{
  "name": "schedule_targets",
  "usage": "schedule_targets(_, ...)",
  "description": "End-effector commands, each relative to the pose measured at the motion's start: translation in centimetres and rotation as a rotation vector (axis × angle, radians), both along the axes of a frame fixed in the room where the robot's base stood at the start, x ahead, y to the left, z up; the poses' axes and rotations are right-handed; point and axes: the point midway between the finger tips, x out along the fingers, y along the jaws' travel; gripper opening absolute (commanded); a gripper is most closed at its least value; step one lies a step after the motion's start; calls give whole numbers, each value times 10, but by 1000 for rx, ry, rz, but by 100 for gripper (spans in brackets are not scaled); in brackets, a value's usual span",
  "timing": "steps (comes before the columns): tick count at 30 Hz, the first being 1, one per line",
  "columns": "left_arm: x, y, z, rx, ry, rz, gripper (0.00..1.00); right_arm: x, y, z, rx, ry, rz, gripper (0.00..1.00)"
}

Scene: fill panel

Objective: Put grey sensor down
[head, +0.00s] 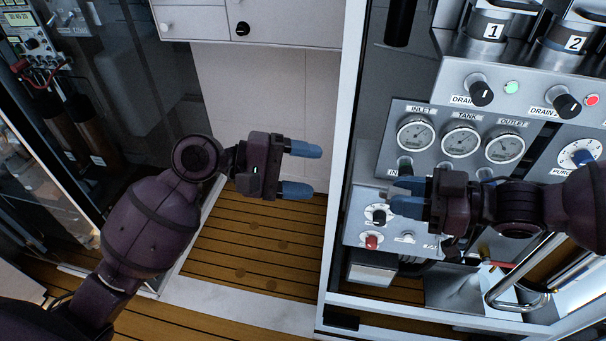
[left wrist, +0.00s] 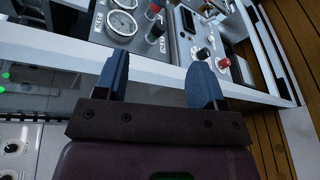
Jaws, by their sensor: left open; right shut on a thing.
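My right gripper (head: 398,197) is shut in front of the grey gauge panel (head: 390,150), with its blue fingertips pointing left. A small grey piece at its fingertips looks like the grey sensor (head: 399,190); most of it is hidden by the fingers, and it is hard to tell from the grey panel behind. My left gripper (head: 301,170) is open and empty, left of the white frame post. In the left wrist view its two blue fingers (left wrist: 161,80) stand apart with nothing between them.
The panel bears gauges (head: 461,139), drain knobs (head: 480,92) and a lower box with a red knob (head: 371,242). A white post (head: 341,160) stands between my grippers. Curved metal pipes (head: 520,300) are at lower right. Wooden floor (head: 255,245) lies clear below my left gripper.

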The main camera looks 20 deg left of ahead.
Motion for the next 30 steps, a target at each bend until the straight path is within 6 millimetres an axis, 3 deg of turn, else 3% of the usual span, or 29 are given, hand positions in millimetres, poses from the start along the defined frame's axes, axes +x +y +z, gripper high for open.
schedule_targets(6,-11,-3,-2,-39,197,-29,63,0,0,0,0,0,0,9)
schedule_targets(14,-9,-13,-5,-50,237,-19,63,0,0,0,0,0,0,9)
schedule_targets(30,10,-90,-23,-50,235,-19,63,0,0,0,0,0,0,9)
